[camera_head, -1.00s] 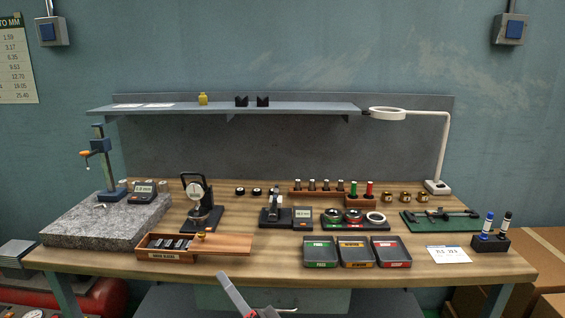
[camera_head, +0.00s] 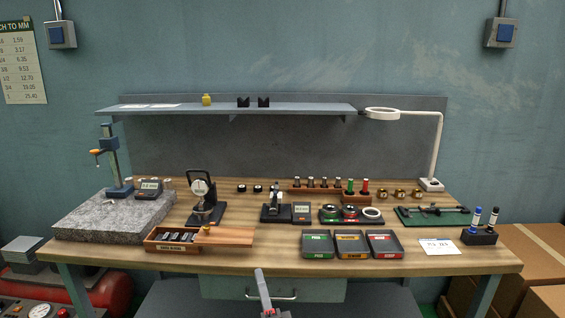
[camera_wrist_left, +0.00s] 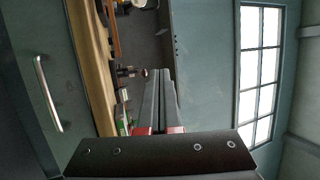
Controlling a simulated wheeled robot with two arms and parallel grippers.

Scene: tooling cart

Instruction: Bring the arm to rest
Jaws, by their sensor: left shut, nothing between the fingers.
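My left gripper (camera_head: 262,277) shows at the bottom centre of the head view, in front of the bench's drawer and below the tabletop edge. It is shut and empty. In the left wrist view its two grey fingers (camera_wrist_left: 160,90) lie together, with red parts at their base. It touches nothing that I can see. My right gripper is in neither view.
The wooden bench (camera_head: 400,262) carries a granite plate (camera_head: 95,228), a wooden block box (camera_head: 170,246), three labelled trays (camera_head: 350,233) and gauges. A drawer handle (camera_head: 270,297) is close to my left gripper. Cardboard boxes (camera_head: 535,255) stand at right.

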